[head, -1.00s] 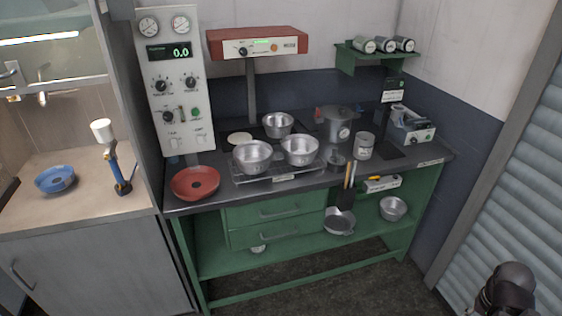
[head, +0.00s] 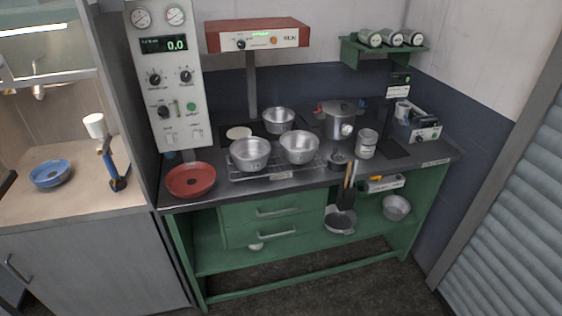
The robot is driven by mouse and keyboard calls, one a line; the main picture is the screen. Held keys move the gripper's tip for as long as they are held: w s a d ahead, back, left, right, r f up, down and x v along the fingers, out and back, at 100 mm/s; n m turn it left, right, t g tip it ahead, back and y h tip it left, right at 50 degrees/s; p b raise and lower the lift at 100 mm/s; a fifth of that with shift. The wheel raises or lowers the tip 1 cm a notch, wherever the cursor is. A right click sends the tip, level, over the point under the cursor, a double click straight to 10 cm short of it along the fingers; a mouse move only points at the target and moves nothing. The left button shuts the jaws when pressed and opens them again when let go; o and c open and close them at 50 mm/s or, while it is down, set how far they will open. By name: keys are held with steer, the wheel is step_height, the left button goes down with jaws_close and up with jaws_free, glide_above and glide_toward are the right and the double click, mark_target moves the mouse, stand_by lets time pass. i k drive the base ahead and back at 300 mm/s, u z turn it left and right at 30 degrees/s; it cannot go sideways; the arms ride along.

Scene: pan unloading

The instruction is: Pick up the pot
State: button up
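Several metal vessels could be the pot. A taller grey pot (head: 338,125) stands at the back right of the dark worktop, with a round pale mark on its side. Two open silver pots, a left one (head: 250,155) and a right one (head: 299,149), sit side by side on a wire rack (head: 275,174). Another silver pot (head: 278,121) stands behind them under the red-topped unit. One more silver pot (head: 397,208) is on the green lower shelf at right. My gripper is not in view.
A red dish (head: 190,181) is at the worktop's front left. A labelled can (head: 366,146) stands right of the tall pot. A blue dish (head: 50,174) lies on the left counter. Floor in front looks clear.

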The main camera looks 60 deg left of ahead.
mark_target(251, 153)
steer(key=z, duration=0.3)
steer(key=k, duration=0.55)
steer(key=u, duration=0.9)
steer(key=k, duration=0.95)
steer(key=u, duration=1.45)
steer(key=i, duration=1.05)
steer(key=u, duration=0.2)
